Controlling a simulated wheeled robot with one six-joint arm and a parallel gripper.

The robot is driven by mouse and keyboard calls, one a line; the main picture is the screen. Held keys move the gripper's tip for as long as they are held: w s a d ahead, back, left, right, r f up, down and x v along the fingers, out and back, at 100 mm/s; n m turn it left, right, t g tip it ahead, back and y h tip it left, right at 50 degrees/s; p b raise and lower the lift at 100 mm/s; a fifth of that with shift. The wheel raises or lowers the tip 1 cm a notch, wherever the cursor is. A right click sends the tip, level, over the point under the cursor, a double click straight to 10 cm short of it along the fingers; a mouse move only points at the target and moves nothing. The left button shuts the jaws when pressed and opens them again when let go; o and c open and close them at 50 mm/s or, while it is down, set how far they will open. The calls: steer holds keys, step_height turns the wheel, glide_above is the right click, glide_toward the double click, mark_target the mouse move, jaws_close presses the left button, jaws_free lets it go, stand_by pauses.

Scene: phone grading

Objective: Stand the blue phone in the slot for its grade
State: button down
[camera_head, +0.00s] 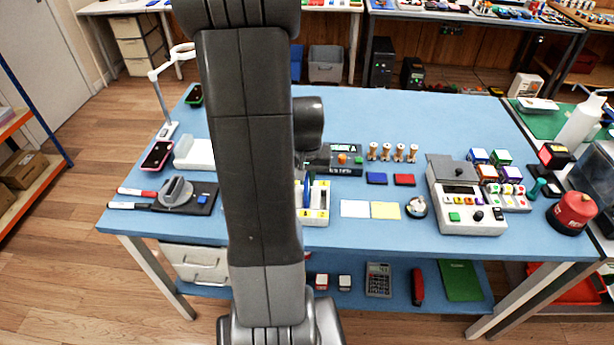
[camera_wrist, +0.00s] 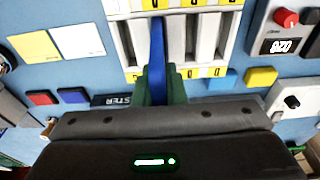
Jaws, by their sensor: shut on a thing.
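The blue phone (camera_wrist: 157,45) stands on edge in the wrist view, seen nearly edge-on. My gripper (camera_wrist: 160,88) has its dark green fingers shut on the phone's near end. The phone lines up with a slot toward the left of the white slotted rack (camera_wrist: 222,35); how deep it sits, I cannot tell. The rack's other visible slots to the right look empty. Its yellow label strips carry marks too small to read. In the head view my arm hides the gripper and part of the rack (camera_head: 322,206); a blue edge of the phone (camera_head: 306,194) shows there.
A white card (camera_head: 354,208) and a yellow card (camera_head: 385,210) lie right of the rack. A pink-edged phone (camera_head: 157,155) and a dark pad with a grey knob (camera_head: 176,192) are at left. A white device (camera_head: 470,216) stands at right.

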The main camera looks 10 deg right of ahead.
steer(key=c, duration=1.1)
jaws_free()
steer(key=shift+r, duration=0.15)
steer(key=shift+r+p, duration=0.55)
steer(key=shift+r, duration=0.15)
steer(key=shift+r+p, duration=0.55)
steer(key=shift+r, duration=0.15)
steer(key=shift+r, duration=0.1)
steer(key=shift+r+p, duration=0.55)
steer(key=shift+r, duration=0.1)
